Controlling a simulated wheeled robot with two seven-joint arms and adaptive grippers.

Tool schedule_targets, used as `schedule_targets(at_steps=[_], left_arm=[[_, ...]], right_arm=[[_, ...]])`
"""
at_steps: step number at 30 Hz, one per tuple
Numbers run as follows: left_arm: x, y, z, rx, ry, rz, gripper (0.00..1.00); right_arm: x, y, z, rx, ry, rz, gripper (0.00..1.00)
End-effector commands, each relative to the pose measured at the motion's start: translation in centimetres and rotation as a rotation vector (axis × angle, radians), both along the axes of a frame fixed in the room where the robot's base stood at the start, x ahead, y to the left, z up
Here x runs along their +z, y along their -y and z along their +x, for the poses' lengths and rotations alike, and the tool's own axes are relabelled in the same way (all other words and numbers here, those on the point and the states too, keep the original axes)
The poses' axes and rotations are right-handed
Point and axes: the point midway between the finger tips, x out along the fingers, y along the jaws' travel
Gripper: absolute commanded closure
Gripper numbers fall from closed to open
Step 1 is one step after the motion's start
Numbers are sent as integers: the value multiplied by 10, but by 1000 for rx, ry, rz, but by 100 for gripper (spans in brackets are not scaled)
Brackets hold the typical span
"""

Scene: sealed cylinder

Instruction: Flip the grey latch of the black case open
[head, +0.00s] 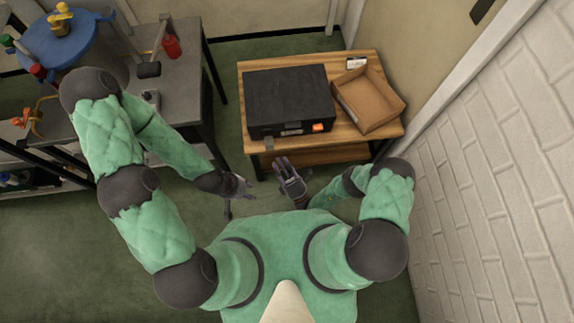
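The black case (290,96) lies with its lid down on the wooden table. Its front faces me. A small grey latch (291,131) is on the front, left of an orange one (318,127); its exact position is too small to tell. My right gripper (281,162) is in front of the table edge, below the case and apart from it. Its two fingers show, but the gap is too small to judge. My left gripper (239,199) is lower and to the left, with its fingers spread and nothing between them. It is well clear of the case.
An open brown box (368,98) and a small white item (356,63) sit right of the case. A dark workbench (185,85) with a hammer and a red object stands left. A white brick wall (490,160) closes the right side. Floor is free at lower left.

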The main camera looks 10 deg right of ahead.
Motion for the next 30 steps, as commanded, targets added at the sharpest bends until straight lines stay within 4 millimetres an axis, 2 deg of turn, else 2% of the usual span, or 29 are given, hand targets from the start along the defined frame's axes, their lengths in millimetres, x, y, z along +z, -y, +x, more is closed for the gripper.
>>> schedule_targets(at_steps=[6, 12, 30], left_arm=[[0, 0, 0, 0, 0, 0, 60], [0, 0, 0, 0, 0, 0, 60], [0, 0, 0, 0, 0, 0, 60]], right_arm=[[-16, 12, -21, -4, -2, 0, 63], [-23, 17, -31, -2, -1, -2, 63], [-24, 17, -33, 0, -1, -2, 63]])
